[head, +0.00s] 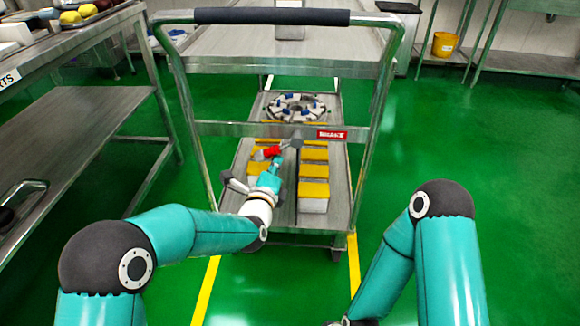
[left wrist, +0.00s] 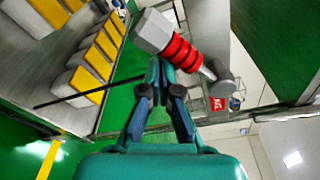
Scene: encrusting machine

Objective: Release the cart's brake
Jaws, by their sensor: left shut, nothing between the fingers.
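The cart (head: 275,128) stands in front of me with its dark push handle toward me. Its brake lever (head: 268,152) has a red grip and a grey pivot, beside the red brake label (head: 332,134) on the crossbar. In the left wrist view, the lever (left wrist: 182,52) shows a ribbed red grip, a grey angular end and a thin rod to the pivot. My left gripper (head: 277,163) is shut and empty, its fingertips (left wrist: 159,63) close to the red grip; I cannot tell whether they touch. My right arm is at lower right, its gripper out of view.
Yellow-topped blocks (head: 314,190) and a ring-shaped part (head: 297,107) lie on the cart's lower shelf. A steel table (head: 75,120) stands at left. A yellow bucket (head: 445,45) is at back right. Green floor is clear at right.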

